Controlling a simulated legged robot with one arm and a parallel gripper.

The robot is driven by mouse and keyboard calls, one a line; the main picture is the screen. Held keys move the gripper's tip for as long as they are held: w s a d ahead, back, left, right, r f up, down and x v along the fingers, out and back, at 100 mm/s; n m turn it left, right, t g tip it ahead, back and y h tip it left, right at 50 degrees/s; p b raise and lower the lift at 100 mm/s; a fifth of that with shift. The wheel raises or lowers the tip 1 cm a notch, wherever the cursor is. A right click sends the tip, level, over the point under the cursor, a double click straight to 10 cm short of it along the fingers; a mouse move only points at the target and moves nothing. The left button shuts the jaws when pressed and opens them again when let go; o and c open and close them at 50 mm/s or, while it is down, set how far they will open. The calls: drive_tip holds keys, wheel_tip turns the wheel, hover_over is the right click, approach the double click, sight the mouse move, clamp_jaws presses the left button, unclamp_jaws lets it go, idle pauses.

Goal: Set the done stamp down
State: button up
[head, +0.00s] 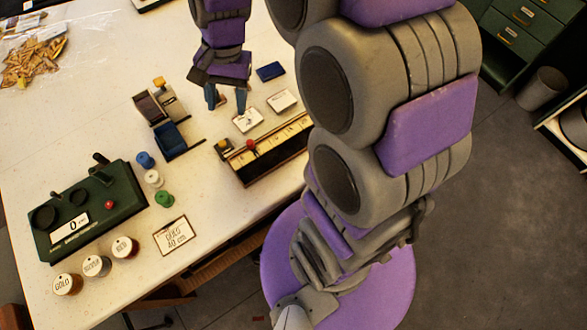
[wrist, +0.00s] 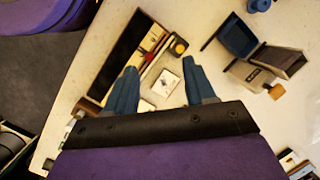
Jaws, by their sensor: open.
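My gripper (head: 227,104) is open over the white table, its two blue fingers apart and pointing down. The wrist view shows nothing held between the fingers of my gripper (wrist: 160,66). A small white card with dark print (head: 247,121) lies just below the fingertips, and that card (wrist: 168,83) shows between them in the wrist view. A small dark block with a yellow top (head: 223,147) stands at the left end of a long slotted box (head: 270,160). A red knob (head: 250,144) stands beside it on the box. I cannot tell which piece is the done stamp.
Another white card (head: 282,100) and a dark blue pad (head: 270,72) lie right of the gripper. A tape-dispenser-like device with a blue tray (head: 170,138) stands left. A green scale (head: 85,210), several labelled jars and a sign (head: 174,236) are nearer the table's front.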

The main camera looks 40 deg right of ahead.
drive_tip(key=s+d+n+h, duration=0.2)
drive_tip(key=s+n, duration=0.6)
drive_tip(key=s, duration=1.3)
drive_tip(key=shift+s+h, duration=0.3)
drive_tip(key=shift+f, duration=0.1)
drive_tip(key=shift+c, duration=0.4)
